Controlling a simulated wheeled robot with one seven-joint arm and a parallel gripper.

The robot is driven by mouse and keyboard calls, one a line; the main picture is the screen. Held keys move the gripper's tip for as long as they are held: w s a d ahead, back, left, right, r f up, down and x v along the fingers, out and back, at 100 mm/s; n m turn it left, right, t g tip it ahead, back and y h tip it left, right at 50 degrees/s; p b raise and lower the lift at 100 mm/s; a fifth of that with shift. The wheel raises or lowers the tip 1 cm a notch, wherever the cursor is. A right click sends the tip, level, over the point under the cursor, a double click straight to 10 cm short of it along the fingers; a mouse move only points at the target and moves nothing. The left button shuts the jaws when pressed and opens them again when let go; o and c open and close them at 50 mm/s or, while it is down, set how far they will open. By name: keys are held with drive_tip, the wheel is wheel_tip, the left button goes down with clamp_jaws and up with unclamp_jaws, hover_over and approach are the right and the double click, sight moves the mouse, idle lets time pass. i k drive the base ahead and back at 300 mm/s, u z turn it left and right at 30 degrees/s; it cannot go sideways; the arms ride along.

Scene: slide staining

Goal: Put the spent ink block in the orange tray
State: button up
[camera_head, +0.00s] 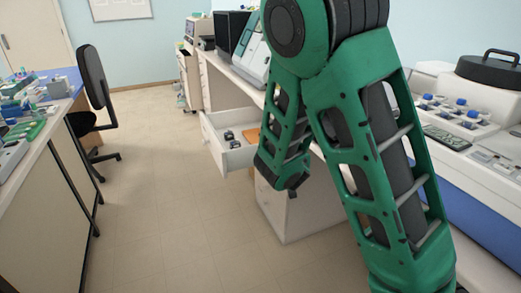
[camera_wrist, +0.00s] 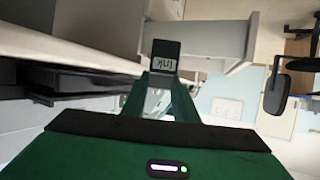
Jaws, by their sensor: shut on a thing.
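My gripper (camera_wrist: 164,78) is shut on a black ink block (camera_wrist: 165,50) in the wrist view. The block sits between the fingertips, and its pale label with the word "Ink" shows upside down. In the head view my green arm hangs in front of the counter, and I cannot make out the fingers or the held block there. The orange tray (camera_head: 252,133) shows as a flat orange patch inside the open drawer, to the left of my arm, which may hide part of it.
The white drawer (camera_head: 240,158) is pulled out below the counter, with several dark blocks (camera_head: 232,139) in its left part. A black chair (camera_head: 93,85) and a workbench (camera_head: 38,150) stand at left. The floor (camera_head: 165,190) between is clear.

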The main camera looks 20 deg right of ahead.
sight(254, 136)
drive_tip(key=u, duration=0.1)
drive_tip(key=k, duration=0.2)
drive_tip(key=u, duration=0.6)
drive_tip(key=i, duration=1.15)
drive_tip(key=z, duration=1.15)
drive_tip(key=i, duration=0.5)
drive_tip(key=u, duration=0.15)
